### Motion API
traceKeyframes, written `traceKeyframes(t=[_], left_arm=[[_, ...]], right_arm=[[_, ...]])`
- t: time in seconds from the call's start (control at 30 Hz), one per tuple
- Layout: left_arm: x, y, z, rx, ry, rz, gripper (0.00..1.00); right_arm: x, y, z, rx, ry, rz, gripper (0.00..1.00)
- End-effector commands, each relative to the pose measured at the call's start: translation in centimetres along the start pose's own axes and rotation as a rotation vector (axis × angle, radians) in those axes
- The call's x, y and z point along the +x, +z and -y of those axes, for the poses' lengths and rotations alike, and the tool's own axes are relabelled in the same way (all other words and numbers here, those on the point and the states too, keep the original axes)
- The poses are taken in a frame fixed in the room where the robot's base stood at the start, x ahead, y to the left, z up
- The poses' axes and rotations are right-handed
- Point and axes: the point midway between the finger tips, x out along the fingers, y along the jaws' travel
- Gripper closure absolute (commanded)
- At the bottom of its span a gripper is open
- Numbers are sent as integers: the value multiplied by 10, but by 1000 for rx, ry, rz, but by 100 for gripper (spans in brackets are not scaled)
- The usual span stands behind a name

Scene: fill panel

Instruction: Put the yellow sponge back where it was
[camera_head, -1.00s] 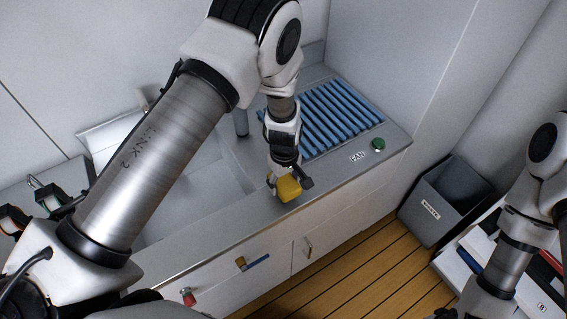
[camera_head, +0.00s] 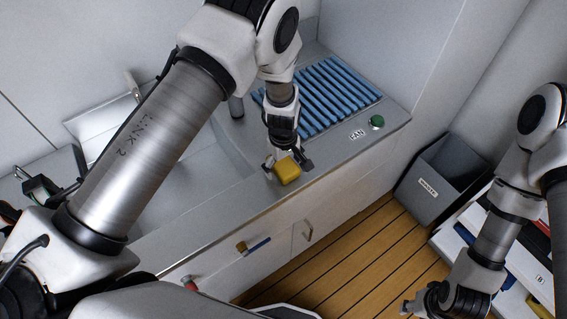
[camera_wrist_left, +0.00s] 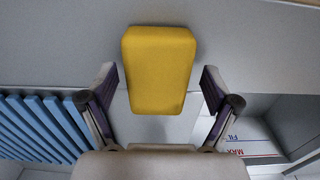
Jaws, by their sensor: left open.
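The yellow sponge (camera_head: 288,171) lies on the grey counter (camera_head: 212,205) near its front edge, in front of the blue slatted rack. My left gripper (camera_head: 288,164) is above it, open, with one finger on each side. In the left wrist view the sponge (camera_wrist_left: 160,70) lies lengthwise between and beyond the open fingers, with a gap on both sides. My right gripper (camera_head: 424,302) is low at the bottom right, away from the counter; its fingers are too small and dark to read.
The blue slatted rack (camera_head: 325,95) and a green FAN button (camera_head: 377,122) are on the counter's right part. A sink basin (camera_head: 185,165) lies left of the gripper, partly behind my arm. A grey waste bin (camera_head: 432,185) stands on the wooden floor at right.

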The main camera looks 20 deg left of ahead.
Motion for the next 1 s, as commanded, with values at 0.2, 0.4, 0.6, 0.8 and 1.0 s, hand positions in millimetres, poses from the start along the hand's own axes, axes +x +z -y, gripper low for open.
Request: traceKeyframes(t=[0.2,0.4,0.6,0.8,1.0], left_arm=[[-15,-1,-1,2,1,-2,12],[-64,-1,-1,0,4,-4,12],[-108,0,-1,0,2,-2,12],[-122,0,0,1,0,-1,12],[-122,0,0,0,0,0,12]], right_arm=[[5,0,0,0,0,0,60],[22,0,0,0,0,0,60],[32,0,0,0,0,0,60],[33,0,0,0,0,0,60],[32,0,0,0,0,0,60]])
